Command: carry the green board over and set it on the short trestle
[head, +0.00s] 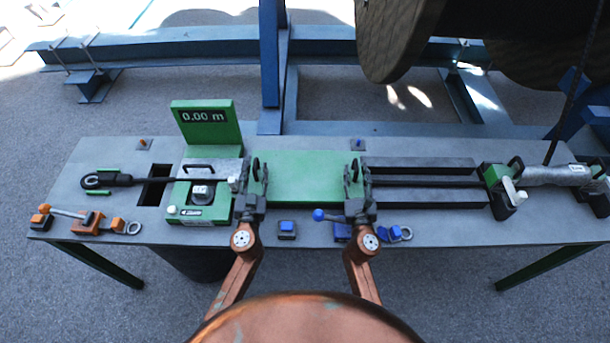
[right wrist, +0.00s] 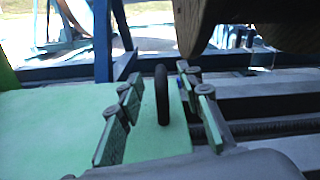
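The green board (head: 307,180) lies flat in the middle of the grey bench, with a black upright loop handle near each end. My left gripper (head: 256,175) is at the board's left handle, its fingers apart on either side of it. My right gripper (head: 356,176) is at the right handle. In the right wrist view my right gripper (right wrist: 160,105) is open, and the black handle (right wrist: 162,95) stands between its fingers with gaps on both sides. The green board (right wrist: 50,125) fills the left of that view. I cannot make out a short trestle.
On the bench (head: 320,232), a green counter with a "0.00 m" display (head: 206,115) stands left of the board. Dark rails (head: 425,180) and a green clamp (head: 500,182) are to the right. A blue frame (head: 273,60) and large reel (head: 395,35) stand behind.

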